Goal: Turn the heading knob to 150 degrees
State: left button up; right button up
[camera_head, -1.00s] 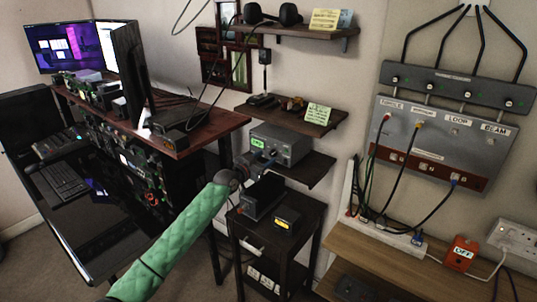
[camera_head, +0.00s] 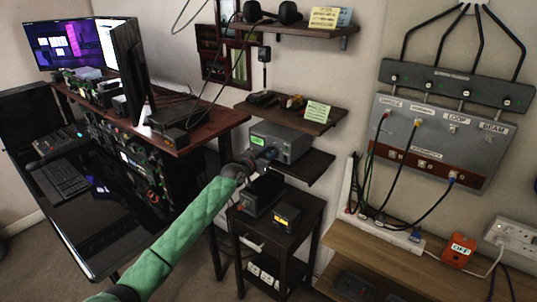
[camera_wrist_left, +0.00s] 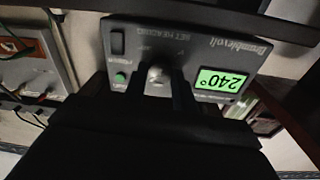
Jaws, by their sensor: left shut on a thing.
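The grey heading box (camera_head: 292,143) sits on the lower wall shelf, its front facing my left arm. In the left wrist view the box (camera_wrist_left: 205,32) appears upside down. Its green display (camera_wrist_left: 222,81) reads 240°. The metal heading knob (camera_wrist_left: 157,75) is in the middle of the front panel, between the two dark fingers of my left gripper (camera_wrist_left: 160,88). The left gripper is shut on the knob, and the fingers and wrist hide part of it. In the head view my left gripper (camera_head: 263,162) reaches the box's front. My right gripper is in neither view.
A switch (camera_wrist_left: 118,42) and a small green button (camera_wrist_left: 120,76) sit beside the knob. The shelf above (camera_head: 300,116) holds small items and a note. A dark side table (camera_head: 290,238) with two devices stands below. A desk (camera_head: 185,140) with monitors is at left.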

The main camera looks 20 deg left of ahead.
pick_arm(q)
jog(key=shift+f+n, duration=0.1)
jog(key=shift+n, duration=0.3)
jog(key=shift+b, duration=0.4)
jog(key=shift+n+b, duration=0.3)
jog(key=shift+n, duration=1.5)
jog(key=shift+n+b, duration=0.4)
jog(key=shift+n, duration=0.6)
jog(key=n, duration=0.2)
jog(key=shift+n, duration=0.4)
jog(key=n, duration=0.2)
jog(key=shift+n+t, duration=0.3)
jog(key=shift+n, duration=0.1)
jog(key=shift+n+p, duration=0.35)
jog(key=shift+n, duration=0.35)
jog(key=shift+a, duration=0.1)
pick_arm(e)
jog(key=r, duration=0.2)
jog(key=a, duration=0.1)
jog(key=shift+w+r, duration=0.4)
